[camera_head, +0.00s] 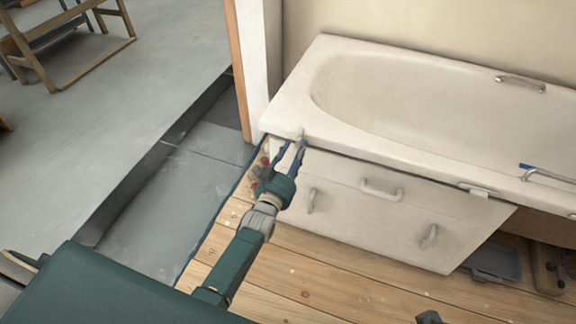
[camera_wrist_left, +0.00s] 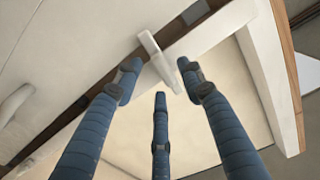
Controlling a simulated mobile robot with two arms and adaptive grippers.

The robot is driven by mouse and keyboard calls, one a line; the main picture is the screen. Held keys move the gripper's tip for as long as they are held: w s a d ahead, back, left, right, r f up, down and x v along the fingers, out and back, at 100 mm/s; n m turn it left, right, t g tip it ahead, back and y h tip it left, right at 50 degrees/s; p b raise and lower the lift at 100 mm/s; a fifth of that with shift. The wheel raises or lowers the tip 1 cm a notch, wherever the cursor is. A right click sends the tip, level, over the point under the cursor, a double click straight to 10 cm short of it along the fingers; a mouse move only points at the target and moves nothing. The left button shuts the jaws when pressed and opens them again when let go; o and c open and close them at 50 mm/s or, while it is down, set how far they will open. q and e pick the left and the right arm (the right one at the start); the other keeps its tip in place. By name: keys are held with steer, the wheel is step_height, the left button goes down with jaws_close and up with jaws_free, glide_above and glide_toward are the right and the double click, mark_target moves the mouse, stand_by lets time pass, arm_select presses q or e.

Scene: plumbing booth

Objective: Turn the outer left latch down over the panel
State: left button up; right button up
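The cream panel (camera_head: 345,222) stands under the bathtub rim, with white handles on its face. The outer left latch (camera_head: 300,134) is a small pale piece at the tub's left front corner, partly hidden by my fingers. In the left wrist view the latch (camera_wrist_left: 154,55) is a white bar lying slantwise across the panel's edge. My left gripper (camera_head: 290,148) is at this corner. In the wrist view its blue fingers (camera_wrist_left: 158,77) are spread, with the latch between and just beyond the tips; contact is unclear. A dark tip (camera_head: 428,317) at the bottom edge may be my right gripper.
The bathtub (camera_head: 430,100) fills the upper right. A second white latch (camera_head: 478,188) sits under its rim farther right. A wooden post (camera_head: 238,70) and white wall end rise left of the tub. Plank floor (camera_head: 300,275) lies clear before the panel.

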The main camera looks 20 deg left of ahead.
arm_select(q)
steer(key=s, duration=1)
steer(key=shift+a, duration=0.2)
